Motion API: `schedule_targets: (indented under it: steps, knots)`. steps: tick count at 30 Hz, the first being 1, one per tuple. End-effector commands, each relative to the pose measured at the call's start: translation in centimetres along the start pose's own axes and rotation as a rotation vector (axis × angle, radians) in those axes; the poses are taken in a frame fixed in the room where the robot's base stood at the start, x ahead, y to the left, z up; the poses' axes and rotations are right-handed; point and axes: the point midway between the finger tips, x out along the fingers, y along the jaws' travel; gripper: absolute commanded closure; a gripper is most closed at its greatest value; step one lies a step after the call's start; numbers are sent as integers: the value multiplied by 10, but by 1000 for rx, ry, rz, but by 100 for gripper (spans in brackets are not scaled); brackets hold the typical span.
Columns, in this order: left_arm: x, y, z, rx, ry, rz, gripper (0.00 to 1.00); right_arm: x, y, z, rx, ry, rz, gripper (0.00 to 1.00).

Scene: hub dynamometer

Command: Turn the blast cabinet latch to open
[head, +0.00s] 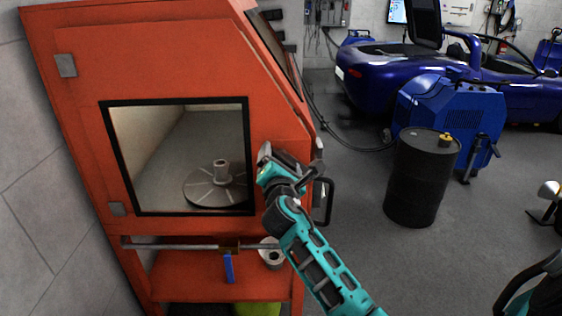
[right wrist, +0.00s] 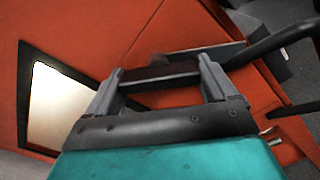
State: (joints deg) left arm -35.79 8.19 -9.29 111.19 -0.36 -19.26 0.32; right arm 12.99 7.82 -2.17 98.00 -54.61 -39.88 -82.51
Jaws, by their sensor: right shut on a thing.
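The orange blast cabinet (head: 180,62) stands at the left in the head view, its windowed door (head: 82,110) apparently closed. My right gripper (head: 266,156) is at the door's right edge, beside the window. In the right wrist view, its two grey fingers (right wrist: 160,74) are shut on the dark latch (right wrist: 162,80), which lies across between them. The gripper mostly hides the latch in the head view, so its exact turn is hard to tell. My left gripper is not in view.
A black bar handle (head: 328,203) sticks out just right of my right gripper. A brake disc (head: 213,186) shows behind the window.

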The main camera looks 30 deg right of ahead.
Motion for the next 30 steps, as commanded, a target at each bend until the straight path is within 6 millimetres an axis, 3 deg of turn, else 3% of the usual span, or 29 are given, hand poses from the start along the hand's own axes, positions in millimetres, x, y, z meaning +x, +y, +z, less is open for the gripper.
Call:
schedule_targets:
  steps: [18,30]
  knots:
    - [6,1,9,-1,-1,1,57,0,3,0,576,1,-1,45]
    - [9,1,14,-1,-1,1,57,0,4,2,814,0,0,45]
